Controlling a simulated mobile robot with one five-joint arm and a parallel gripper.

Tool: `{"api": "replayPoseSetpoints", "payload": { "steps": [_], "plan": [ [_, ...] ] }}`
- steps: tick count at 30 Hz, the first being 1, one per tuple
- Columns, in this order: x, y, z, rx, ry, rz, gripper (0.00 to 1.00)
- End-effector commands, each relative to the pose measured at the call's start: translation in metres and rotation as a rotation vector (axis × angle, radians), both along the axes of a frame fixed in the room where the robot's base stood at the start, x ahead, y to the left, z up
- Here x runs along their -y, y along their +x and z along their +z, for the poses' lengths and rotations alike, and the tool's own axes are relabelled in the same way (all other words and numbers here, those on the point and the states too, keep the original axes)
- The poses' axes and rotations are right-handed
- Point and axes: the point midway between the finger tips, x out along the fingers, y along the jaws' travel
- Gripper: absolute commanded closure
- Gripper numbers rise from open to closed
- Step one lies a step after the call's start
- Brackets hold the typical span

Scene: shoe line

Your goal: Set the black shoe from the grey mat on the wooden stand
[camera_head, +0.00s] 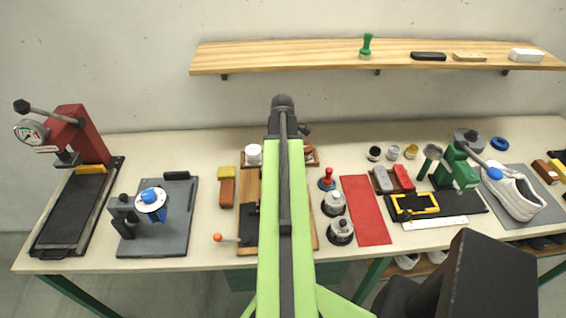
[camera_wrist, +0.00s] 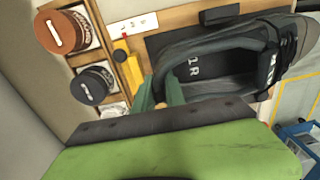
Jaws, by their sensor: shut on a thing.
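In the head view my arm covers the shoe and the middle of the wooden stand (camera_head: 244,191), whose sides show. The grey mat (camera_head: 517,223) at right carries a white shoe (camera_head: 508,190).
Jars in a wooden rack (camera_wrist: 66,62) stand left in the wrist view. In the head view, a red-and-black press (camera_head: 80,140), a grey clamp plate (camera_head: 175,235), a red mat (camera_head: 365,210) and a green press (camera_head: 455,170) flank the stand. A shelf (camera_head: 300,57) hangs behind.

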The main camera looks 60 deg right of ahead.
Motion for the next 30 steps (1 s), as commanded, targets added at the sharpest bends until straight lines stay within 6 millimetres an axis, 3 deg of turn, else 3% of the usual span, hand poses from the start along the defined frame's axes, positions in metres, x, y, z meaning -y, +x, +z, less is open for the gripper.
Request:
{"api": "replayPoseSetpoints", "payload": {
  "steps": [23,24,30],
  "plan": [
    [-0.001,0.001,-0.009,-0.001,0.001,0.002,1.0],
    [-0.001,0.001,-0.009,-0.001,0.001,0.002,0.83],
    [-0.001,0.001,-0.009,0.0,0.0,0.002,0.59]
  ]
}}
